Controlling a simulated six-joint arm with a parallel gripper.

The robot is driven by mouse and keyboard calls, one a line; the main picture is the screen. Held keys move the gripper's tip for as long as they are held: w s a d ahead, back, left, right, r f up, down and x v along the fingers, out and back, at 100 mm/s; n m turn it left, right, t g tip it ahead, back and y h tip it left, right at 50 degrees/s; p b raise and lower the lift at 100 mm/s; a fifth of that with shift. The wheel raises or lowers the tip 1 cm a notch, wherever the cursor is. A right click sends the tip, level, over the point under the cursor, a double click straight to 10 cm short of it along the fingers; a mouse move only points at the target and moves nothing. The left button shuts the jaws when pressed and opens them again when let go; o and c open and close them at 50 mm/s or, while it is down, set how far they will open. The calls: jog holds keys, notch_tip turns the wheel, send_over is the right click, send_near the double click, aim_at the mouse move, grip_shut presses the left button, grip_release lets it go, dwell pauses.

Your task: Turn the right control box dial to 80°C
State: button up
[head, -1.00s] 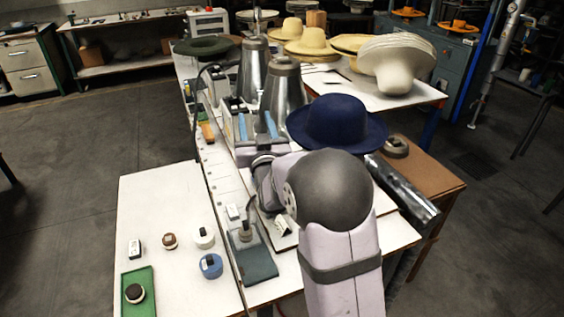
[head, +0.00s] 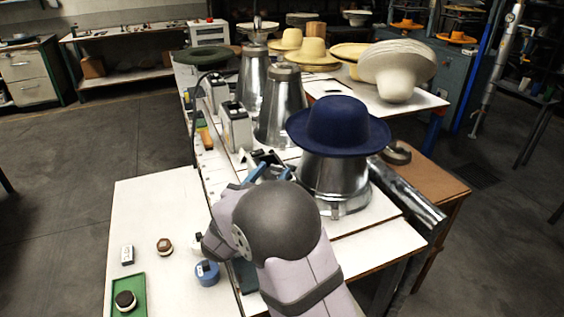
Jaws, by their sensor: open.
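Two pale grey control boxes stand in a row left of the metal hat forms: a nearer one (head: 236,126) and a farther one (head: 216,91). I cannot tell which one is the right control box, or whether another is hidden behind my arm. No dial or temperature marking is readable. My gripper (head: 266,165), with blue and black parts, is just in front of the nearer box and left of the form with the blue hat. It is open, partly hidden by my own arm. I cannot see anything between its fingers.
The dark blue hat (head: 338,124) sits on the nearest metal form (head: 333,180). Another bare form (head: 281,105) stands behind it. A blue round item (head: 207,273), a brown-topped round item (head: 164,246) and a green tray (head: 128,281) lie on the left white table (head: 150,210), which is otherwise mostly clear.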

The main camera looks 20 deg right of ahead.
jog(key=shift+w+d+r, duration=0.15)
jog(key=shift+w+d, duration=0.3)
jog(key=shift+d, duration=0.05)
jog(key=shift+p+x, duration=0.7)
jog(key=shift+x, duration=2.35)
jog(key=shift+a, duration=0.1)
jog(key=c, duration=1.1)
